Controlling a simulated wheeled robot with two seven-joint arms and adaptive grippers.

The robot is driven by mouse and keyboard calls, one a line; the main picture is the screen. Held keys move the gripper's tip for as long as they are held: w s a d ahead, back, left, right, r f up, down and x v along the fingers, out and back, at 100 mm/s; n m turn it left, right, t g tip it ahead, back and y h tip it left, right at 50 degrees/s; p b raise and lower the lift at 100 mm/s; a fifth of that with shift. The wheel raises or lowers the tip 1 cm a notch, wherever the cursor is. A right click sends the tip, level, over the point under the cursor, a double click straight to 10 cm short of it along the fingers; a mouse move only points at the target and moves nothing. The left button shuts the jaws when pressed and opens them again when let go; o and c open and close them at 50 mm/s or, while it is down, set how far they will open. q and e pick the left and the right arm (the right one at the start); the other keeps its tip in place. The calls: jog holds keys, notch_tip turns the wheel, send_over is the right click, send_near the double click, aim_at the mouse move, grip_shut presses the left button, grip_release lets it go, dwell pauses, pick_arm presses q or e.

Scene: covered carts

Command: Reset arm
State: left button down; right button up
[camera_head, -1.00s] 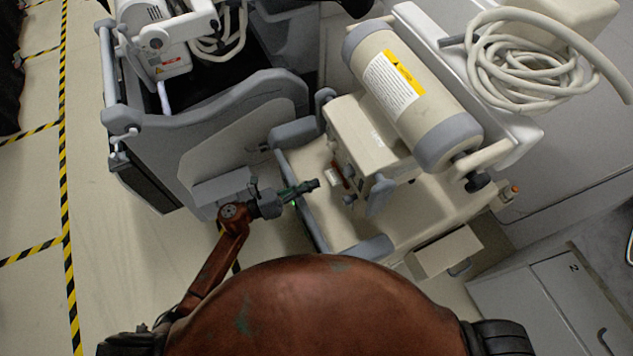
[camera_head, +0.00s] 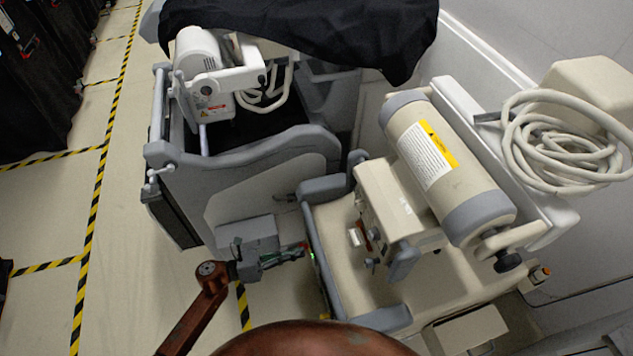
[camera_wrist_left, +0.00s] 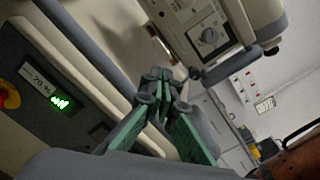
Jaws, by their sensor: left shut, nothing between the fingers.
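My left arm comes in from the lower left in the head view. Its left gripper (camera_head: 302,250) is beside the near left edge of the beige wheeled cart (camera_head: 440,278), with its fingers pointing right. In the left wrist view the green-padded fingers (camera_wrist_left: 168,88) come together at their tips and hold nothing. Whether the fingers touch the cart is hard to tell. My right gripper does not show in either view.
A grey cart (camera_head: 265,165) with a white machine stands behind the left gripper, under a black cover (camera_head: 310,28). A beige cylinder (camera_head: 447,165) and a coiled hose (camera_head: 560,150) top the beige cart. Open floor (camera_head: 130,270) with striped tape lies left.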

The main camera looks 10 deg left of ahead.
pick_arm(q)
jog(key=w+a+f+n+t+y, duration=0.2)
jog(key=a+f+n+t+y, duration=0.15)
jog(key=a+f+n, duration=0.5)
jog(key=w+a+f+n+t+y, duration=0.25)
jog(key=a+f+n+y, duration=0.25)
jog(key=f+n, duration=0.5)
jog(key=s+a+f+n+g+y, duration=0.1)
jog(key=s+a+f+n+y, duration=0.3)
jog(key=f, duration=0.5)
jog(key=s+a+f+n+g+y, duration=0.1)
jog(key=s+a+f+n, duration=0.4)
jog(key=f, duration=0.5)
jog(key=s+a+f+n+g+y, duration=0.1)
jog(key=s+f+n+g, duration=0.15)
jog(key=s+f, duration=0.5)
jog(key=s+a+f+n+g+y, duration=0.15)
jog(key=s+f+n, duration=0.25)
jog(key=s, duration=0.7)
jog(key=s+f+n+g+y, duration=0.1)
jog(key=s+f+n+g, duration=0.2)
jog(key=s+f, duration=0.45)
jog(key=s+d+n+g, duration=0.1)
jog(key=s+n+g, duration=0.2)
jog(key=s, duration=1.3)
jog(key=shift+s+d+f+g, duration=0.15)
jog(key=shift+d+f+g, duration=0.15)
jog(key=shift+f, duration=0.15)
